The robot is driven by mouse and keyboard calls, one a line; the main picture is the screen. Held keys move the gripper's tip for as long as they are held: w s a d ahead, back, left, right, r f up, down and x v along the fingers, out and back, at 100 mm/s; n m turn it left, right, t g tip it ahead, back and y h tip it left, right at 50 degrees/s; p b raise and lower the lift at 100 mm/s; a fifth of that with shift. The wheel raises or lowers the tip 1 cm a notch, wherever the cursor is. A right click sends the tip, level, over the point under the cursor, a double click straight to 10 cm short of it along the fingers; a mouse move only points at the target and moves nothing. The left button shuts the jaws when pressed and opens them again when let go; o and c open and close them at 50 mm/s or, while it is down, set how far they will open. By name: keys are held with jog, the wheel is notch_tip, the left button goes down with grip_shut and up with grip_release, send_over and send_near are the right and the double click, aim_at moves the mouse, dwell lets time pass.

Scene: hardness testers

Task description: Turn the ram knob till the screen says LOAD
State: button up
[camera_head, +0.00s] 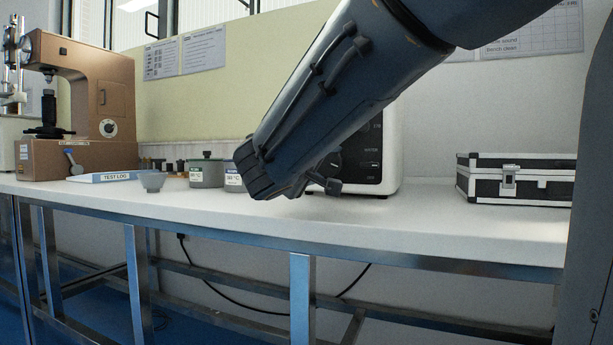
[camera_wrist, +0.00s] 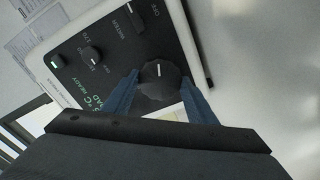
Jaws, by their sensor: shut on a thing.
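The white machine (camera_head: 396,135) stands on the bench behind my arm, which hides much of its black front panel in the head view. In the wrist view the panel (camera_wrist: 112,78) shows tilted. My gripper (camera_wrist: 160,78) has its two blue fingers on either side of a large round black knob (camera_wrist: 162,74) with a pale pointer line, shut on it. I cannot read a label for this knob.
A smaller knob (camera_wrist: 91,55), an OFF switch (camera_wrist: 137,16) and a green light (camera_wrist: 54,62) are on the panel.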

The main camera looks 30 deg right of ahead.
jog(key=shift+b, duration=0.3)
jog(key=o, duration=1.1)
jog(key=shift+c, duration=0.2)
jog(key=shift+a, duration=0.1)
jog(key=shift+p+v, duration=1.2)
jog(key=shift+v, duration=2.6)
